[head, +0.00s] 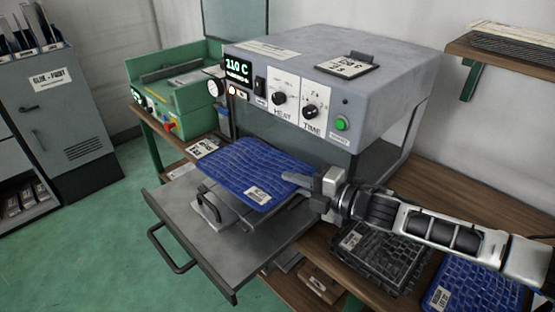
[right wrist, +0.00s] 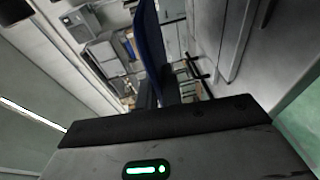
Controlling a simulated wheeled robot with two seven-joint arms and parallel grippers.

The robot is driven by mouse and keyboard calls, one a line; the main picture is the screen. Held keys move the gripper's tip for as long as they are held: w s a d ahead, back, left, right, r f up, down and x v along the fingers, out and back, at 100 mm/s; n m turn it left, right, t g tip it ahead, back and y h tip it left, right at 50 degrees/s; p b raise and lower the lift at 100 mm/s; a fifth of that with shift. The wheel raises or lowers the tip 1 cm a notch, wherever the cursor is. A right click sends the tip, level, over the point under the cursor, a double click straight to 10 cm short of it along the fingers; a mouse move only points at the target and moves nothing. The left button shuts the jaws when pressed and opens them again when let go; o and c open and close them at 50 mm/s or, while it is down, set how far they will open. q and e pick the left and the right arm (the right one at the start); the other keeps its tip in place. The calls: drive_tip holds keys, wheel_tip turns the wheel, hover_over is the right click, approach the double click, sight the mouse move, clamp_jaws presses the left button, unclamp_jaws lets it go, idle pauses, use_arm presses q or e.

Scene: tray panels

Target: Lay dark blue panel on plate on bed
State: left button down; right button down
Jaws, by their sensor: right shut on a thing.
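The dark blue panel (head: 240,165) has a woven-looking surface and a white label. My right gripper (head: 300,182) is shut on its right edge and holds it roughly flat over the plate (head: 230,212). The panel also shows nearly edge-on in the right wrist view (right wrist: 151,45). The plate is grey metal with a dark handle at its left, and the panel hides most of it. I cannot tell whether panel and plate touch. The plate is on the grey bed (head: 168,208), which sticks out from the press. My left gripper is not in view.
A black panel (head: 375,262) and another blue panel (head: 465,290) lie on the wooden bench under my right arm. A green machine (head: 180,85) stands at the back left.

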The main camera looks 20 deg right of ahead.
drive_tip(key=shift+w, duration=0.15)
drive_tip(key=shift+s+f+b, duration=0.2)
drive_tip(key=shift+f+b, duration=0.35)
drive_tip(key=shift+f, duration=0.05)
wheel_tip(320, 180, down, 3)
drive_tip(key=shift+s+r+b, duration=0.1)
drive_tip(key=shift+r+b, duration=0.05)
drive_tip(key=shift+b, duration=1)
drive_tip(key=shift+f+b, duration=1.45)
drive_tip(key=shift+f, duration=0.5)
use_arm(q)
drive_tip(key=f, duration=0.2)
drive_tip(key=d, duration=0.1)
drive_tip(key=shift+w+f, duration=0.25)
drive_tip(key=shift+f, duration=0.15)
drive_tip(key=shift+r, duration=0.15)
